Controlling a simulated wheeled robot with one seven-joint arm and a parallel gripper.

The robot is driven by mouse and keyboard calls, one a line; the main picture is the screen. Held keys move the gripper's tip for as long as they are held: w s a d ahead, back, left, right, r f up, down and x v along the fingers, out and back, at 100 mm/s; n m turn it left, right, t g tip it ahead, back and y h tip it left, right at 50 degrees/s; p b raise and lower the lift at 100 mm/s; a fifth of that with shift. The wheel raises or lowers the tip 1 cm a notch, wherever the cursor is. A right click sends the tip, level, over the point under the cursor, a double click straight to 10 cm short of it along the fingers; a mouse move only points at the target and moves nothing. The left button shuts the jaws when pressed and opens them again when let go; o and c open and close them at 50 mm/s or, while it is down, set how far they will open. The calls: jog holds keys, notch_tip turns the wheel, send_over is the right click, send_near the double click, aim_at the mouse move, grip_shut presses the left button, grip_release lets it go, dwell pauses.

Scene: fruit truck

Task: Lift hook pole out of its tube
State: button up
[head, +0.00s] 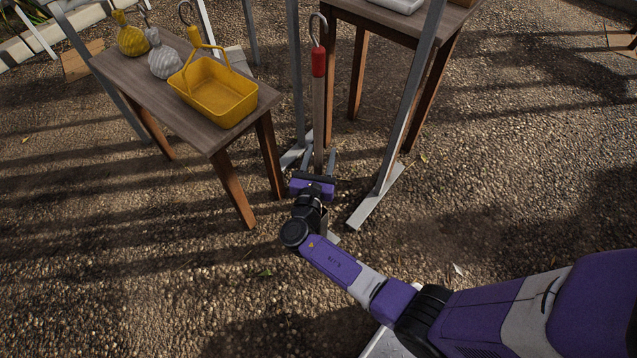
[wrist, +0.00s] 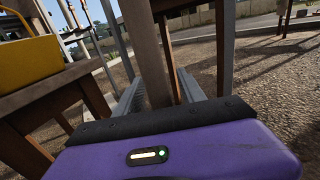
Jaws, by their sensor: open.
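The hook pole (head: 318,110) stands upright, with a wooden shaft, a red collar near the top and a metal hook above it. My gripper (head: 318,160) is low on the shaft, with its two fingers apart on either side of it. In the wrist view the shaft (wrist: 146,45) rises between the open fingers (wrist: 160,92), and they do not appear to close on it. The pole's lower end and its tube are mostly hidden behind my gripper and wrist.
A second table (head: 392,17) stands behind right. Grey metal posts (head: 410,90) flank the pole. Gravel at the right is clear.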

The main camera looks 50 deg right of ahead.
aim_at(321, 51)
jog(key=shift+c, duration=0.5)
grip_shut()
jog(key=shift+r+p, duration=14.95)
jog(key=shift+r, duration=1.1)
